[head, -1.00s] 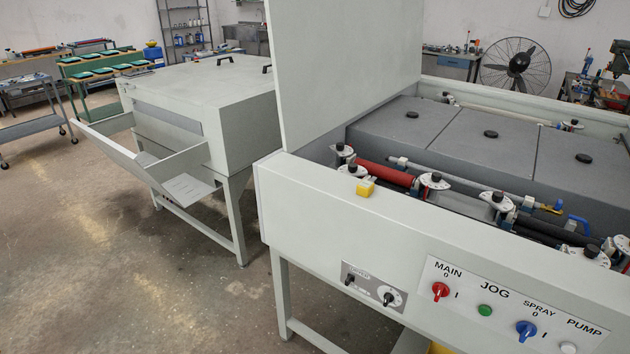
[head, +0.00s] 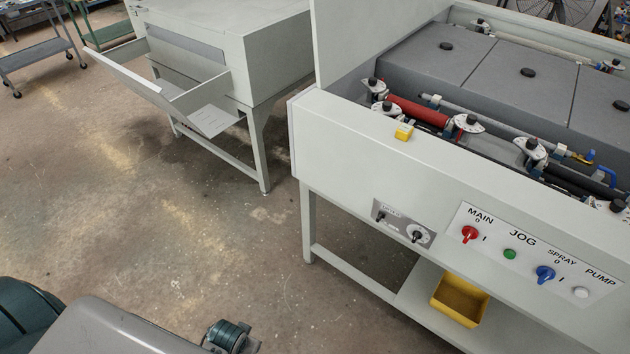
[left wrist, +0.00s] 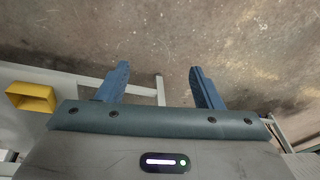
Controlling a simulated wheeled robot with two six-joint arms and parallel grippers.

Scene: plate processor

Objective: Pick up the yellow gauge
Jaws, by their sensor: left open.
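The yellow gauge (head: 403,132) is a small block on the front top edge of the pale grey processor (head: 360,145), beside the near end of the red roller. It is small in the head view, and I do not make it out in the left wrist view. My left gripper (left wrist: 160,82) shows in the left wrist view with its two blue fingers wide apart and nothing between them. Floor shows beyond the fingers. The gripper is well apart from the gauge. My right gripper is in no view.
A yellow bin (head: 459,300) sits on the low shelf under the processor; a yellow container (left wrist: 32,97) shows left in the wrist view. The front panel has knobs and buttons (head: 545,273). A second machine (head: 225,60) with a tray stands left. Floor between is clear.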

